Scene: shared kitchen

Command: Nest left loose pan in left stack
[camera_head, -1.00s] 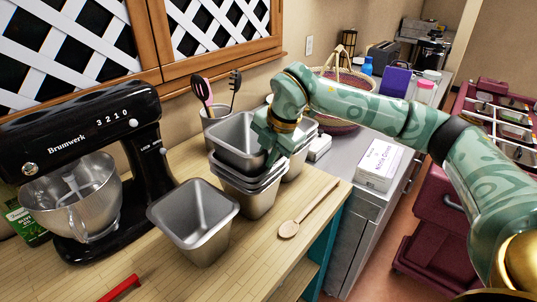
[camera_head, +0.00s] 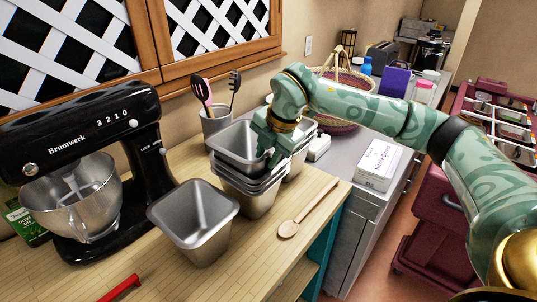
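A grey metal pan (camera_head: 232,142) sits in the top of the left stack (camera_head: 247,197) of matching pans, its rim a little above theirs. My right gripper (camera_head: 272,155) is at this pan's right rim and appears shut on it; the fingertips are partly hidden by the gripper body and the pan. Another loose grey pan (camera_head: 193,216) stands empty and upright on the wooden counter in front of the stack, to its left. My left gripper is not in view.
A second pan stack (camera_head: 299,160) stands behind my gripper. A black stand mixer (camera_head: 100,165) is at the left. A utensil crock (camera_head: 214,126) is behind the stack. A wooden spoon (camera_head: 308,212) and a red-handled thing (camera_head: 120,288) lie on the counter (camera_head: 160,275). A white box (camera_head: 378,163) stands to the right.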

